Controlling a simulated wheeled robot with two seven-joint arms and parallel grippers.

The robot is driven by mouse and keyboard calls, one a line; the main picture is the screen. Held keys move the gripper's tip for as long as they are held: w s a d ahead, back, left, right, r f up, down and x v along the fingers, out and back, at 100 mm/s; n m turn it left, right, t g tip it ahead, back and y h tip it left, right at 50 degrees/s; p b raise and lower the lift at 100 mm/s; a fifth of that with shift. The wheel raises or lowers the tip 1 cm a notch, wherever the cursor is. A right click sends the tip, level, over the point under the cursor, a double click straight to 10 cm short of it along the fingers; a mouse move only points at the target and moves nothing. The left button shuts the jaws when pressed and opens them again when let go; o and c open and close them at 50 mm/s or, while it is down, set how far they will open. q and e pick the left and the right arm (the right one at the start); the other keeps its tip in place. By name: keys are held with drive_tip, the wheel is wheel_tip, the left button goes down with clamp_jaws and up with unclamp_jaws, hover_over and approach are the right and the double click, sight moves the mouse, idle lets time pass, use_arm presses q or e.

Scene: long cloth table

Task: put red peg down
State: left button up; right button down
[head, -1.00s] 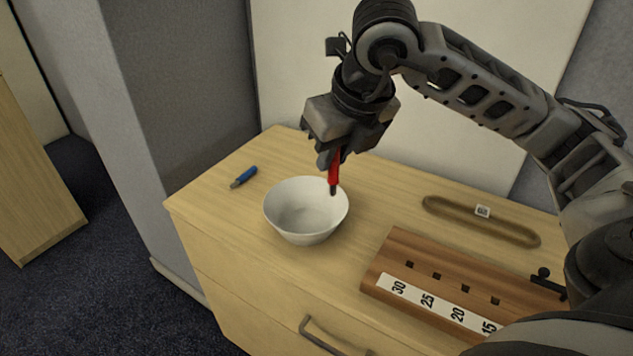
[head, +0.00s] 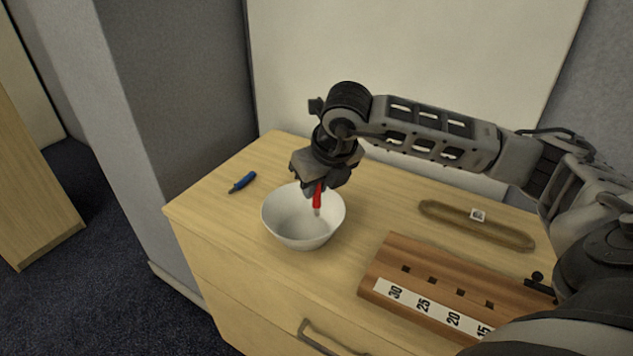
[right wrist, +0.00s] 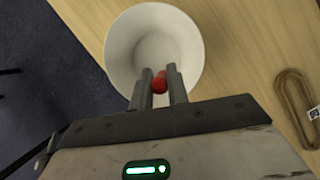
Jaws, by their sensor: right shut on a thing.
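The red peg (head: 317,196) hangs upright with its grey tip down, over the right part of the white bowl (head: 283,222). Its tip is within the bowl's outline in the head view; I cannot tell whether it touches the bowl. My right gripper (head: 313,186) is shut on the peg's upper end, just above the bowl. In the right wrist view the red end of the peg (right wrist: 160,82) sits between the two fingers, with the bowl (right wrist: 120,48) beneath. My left gripper is not in view.
A blue peg (head: 242,182) lies on the wooden table (head: 215,218) left of the bowl. A brown board (head: 425,262) with square holes and number labels lies at right. The table's left edge is near the bowl.

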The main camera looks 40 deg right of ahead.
drive_tip(key=shift+f+b, duration=0.45)
drive_tip(key=shift+b, duration=0.1)
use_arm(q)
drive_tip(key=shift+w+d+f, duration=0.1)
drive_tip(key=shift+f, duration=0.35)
use_arm(e)
drive_tip(key=shift+f, duration=0.1)
use_arm(q)
drive_tip(key=shift+b, duration=0.3)
use_arm(e)
drive_tip(key=shift+f, duration=0.1)
drive_tip(key=c, duration=1.4)
unclamp_jaws()
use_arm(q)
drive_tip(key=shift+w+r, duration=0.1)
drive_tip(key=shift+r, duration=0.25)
use_arm(e)
drive_tip(key=shift+o, duration=0.2)
